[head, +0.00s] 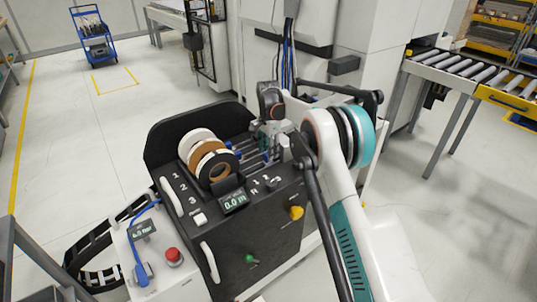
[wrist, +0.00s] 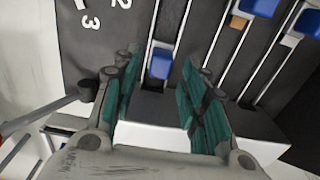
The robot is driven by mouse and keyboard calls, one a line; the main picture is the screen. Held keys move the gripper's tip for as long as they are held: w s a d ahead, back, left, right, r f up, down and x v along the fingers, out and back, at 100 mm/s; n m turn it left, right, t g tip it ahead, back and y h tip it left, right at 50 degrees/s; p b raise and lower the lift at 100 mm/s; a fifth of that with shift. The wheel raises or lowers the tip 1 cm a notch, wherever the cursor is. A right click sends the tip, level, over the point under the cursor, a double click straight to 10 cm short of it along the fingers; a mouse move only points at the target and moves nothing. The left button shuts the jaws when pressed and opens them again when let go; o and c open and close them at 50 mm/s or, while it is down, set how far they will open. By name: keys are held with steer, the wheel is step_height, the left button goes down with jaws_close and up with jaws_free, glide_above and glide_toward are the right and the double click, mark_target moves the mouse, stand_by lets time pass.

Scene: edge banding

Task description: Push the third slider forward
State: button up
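In the wrist view my gripper (wrist: 166,70) has its two green-padded fingers spread apart, with nothing held between them. A blue slider (wrist: 160,66) on a pale rail shows between and just beyond the fingertips. It is the slider nearest the printed 3; contact with the fingers cannot be told. Two more blue sliders (wrist: 257,8) (wrist: 306,24) sit on rails to the right. In the head view my gripper (head: 269,135) is over the right part of the black machine's rails, and my arm hides part of them. A blue slider (head: 240,155) shows beside the tape rolls.
Brown, white and black tape rolls (head: 210,157) stand on the black machine (head: 262,228), left of the rails. A small display (head: 233,201) and a yellow knob (head: 296,212) are at its front. Grey blocks with white faces (wrist: 150,137) lie between and beside the fingers.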

step_height(320, 180, up, 10)
steer(key=shift+f, duration=0.2)
steer(key=s+d+r+n+t, duration=0.25)
steer(key=s+d+r, duration=0.25)
steer(key=s+r, duration=0.55)
steer(key=s+d+r+n+t, duration=0.1)
steer(key=s+d+r+n, duration=0.3)
steer(key=s+r, duration=0.6)
steer(key=s+d+f+n+t, duration=0.1)
steer(key=s+d+f, duration=0.1)
steer(key=s, duration=0.7)
steer(key=s+d+f+n+t, duration=0.1)
steer(key=s+f, duration=0.3)
steer(key=s, duration=0.6)
steer(key=s+d+f+n+t, duration=0.1)
steer(key=s+d+f+n, duration=0.1)
steer(key=s, duration=0.7)
steer(key=shift+s+d+f+n+t, duration=0.35)
steer(key=shift+s+d+f, duration=0.05)
steer(key=shift+d+f, duration=0.45)
